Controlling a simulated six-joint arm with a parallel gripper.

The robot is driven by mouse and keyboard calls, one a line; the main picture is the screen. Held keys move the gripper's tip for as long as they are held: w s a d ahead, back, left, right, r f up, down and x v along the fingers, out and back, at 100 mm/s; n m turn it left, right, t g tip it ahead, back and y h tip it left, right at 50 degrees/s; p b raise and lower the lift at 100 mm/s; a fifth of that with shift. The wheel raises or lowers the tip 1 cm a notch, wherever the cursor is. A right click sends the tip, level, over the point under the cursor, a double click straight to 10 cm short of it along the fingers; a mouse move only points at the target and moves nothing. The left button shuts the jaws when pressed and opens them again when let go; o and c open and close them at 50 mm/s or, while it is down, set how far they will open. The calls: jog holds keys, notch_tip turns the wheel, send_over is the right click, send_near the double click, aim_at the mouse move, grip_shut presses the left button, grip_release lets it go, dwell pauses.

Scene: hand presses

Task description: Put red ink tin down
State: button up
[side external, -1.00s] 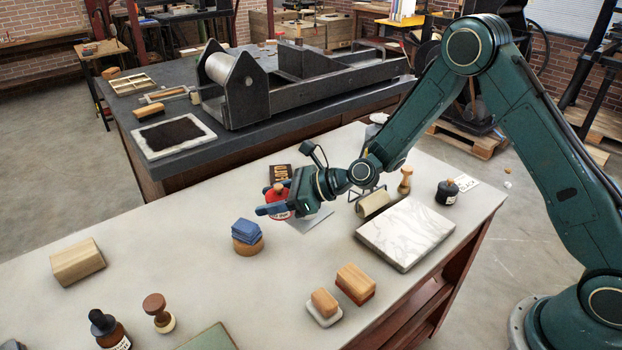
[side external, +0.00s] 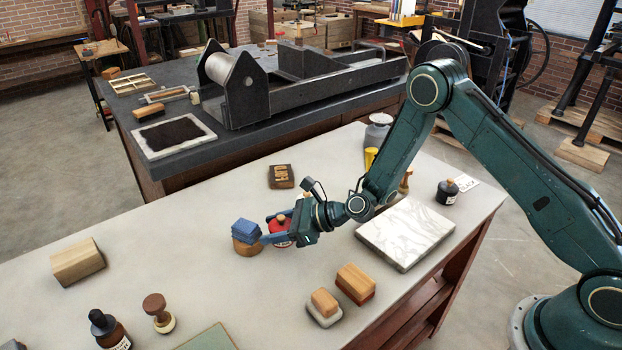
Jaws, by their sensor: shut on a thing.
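The red ink tin (side external: 279,237) has a red body, a pale label and a small wooden knob on its lid. It is upright between the blue fingers of my gripper (side external: 270,228), which is shut on it. The tin is low over the pale table, close to its surface; I cannot tell whether its base touches. My gripper partly hides its right side.
A wood type block (side external: 281,176) lies behind the tin. A marble slab (side external: 405,233) is to the right, with a black ink bottle (side external: 447,192) beyond. Wooden blocks (side external: 355,282) stand in front. The table (side external: 200,250) is clear left of the cloths.

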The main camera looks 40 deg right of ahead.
jog(key=shift+f, duration=1.35)
jog(key=shift+f, duration=0.15)
jog(key=o, duration=1.3)
jog(key=shift+c, duration=0.2)
jog(key=shift+v, duration=6.1)
jog(key=shift+a+r, duration=0.1)
jog(key=shift+r, duration=0.1)
